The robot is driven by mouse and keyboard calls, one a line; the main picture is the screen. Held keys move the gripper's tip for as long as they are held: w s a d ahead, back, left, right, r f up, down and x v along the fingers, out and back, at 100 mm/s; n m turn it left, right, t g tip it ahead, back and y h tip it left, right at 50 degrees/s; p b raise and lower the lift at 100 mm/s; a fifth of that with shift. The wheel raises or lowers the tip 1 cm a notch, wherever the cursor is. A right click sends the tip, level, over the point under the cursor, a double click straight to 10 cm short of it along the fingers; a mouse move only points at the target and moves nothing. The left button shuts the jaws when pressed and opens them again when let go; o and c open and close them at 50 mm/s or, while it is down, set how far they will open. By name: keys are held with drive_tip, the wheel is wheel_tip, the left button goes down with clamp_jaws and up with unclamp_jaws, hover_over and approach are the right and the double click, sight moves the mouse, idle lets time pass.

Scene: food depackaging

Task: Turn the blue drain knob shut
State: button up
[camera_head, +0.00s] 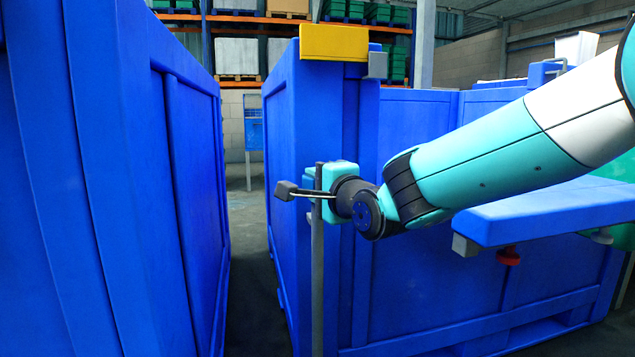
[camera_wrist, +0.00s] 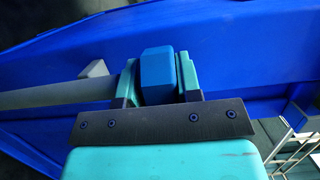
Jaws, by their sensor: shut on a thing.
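The blue drain knob (camera_wrist: 156,75) is a lighter blue block with bevelled edges in the wrist view. It sits between the two teal fingers of my gripper (camera_wrist: 158,82), which is shut on it. In the head view my gripper (camera_head: 328,178) is at the side of a tall blue bin (camera_head: 300,130), by a grey upright bar (camera_head: 317,270). The knob is not visible there, hidden behind the bar and gripper. The knob's turn angle cannot be told.
A thin rod with a dark grey block (camera_head: 286,190) sticks out left of my gripper. Another large blue bin (camera_head: 130,180) stands at left, with a narrow gap between. A blue beam (camera_head: 550,210) with a red knob (camera_head: 508,256) below is at right. Shelving stands behind.

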drive_tip(key=shift+s+a+m+t+h, duration=0.1)
drive_tip(key=shift+a+m+t+h, duration=0.1)
drive_tip(key=shift+m+t+h, duration=0.5)
drive_tip(key=h+b, duration=0.1)
drive_tip(key=m+h, duration=0.1)
drive_tip(key=shift+f+m+t+h+b, duration=0.3)
drive_tip(key=shift+h+b, duration=0.1)
drive_tip(key=m+h+b, duration=0.2)
drive_tip(key=shift+h, duration=0.4)
drive_tip(key=m+h+b, duration=0.1)
drive_tip(key=h, duration=0.1)
drive_tip(key=shift+m+t+h, duration=0.3)
drive_tip(key=shift+h, duration=0.1)
drive_tip(key=m+h, duration=0.1)
drive_tip(key=h, duration=0.1)
drive_tip(key=m+h+p, duration=0.1)
drive_tip(key=shift+r+h, duration=0.3)
drive_tip(key=shift+h, duration=0.1)
drive_tip(key=shift+d+r+m+g+h+p, duration=0.1)
drive_tip(key=shift+m+g+h+p, duration=0.6)
drive_tip(key=shift+m+h+p, duration=0.4)
drive_tip(key=shift+m+h, duration=0.3)
drive_tip(key=shift+h, duration=0.3)
drive_tip(key=shift+d+g, duration=0.1)
drive_tip(key=shift+g, duration=0.2)
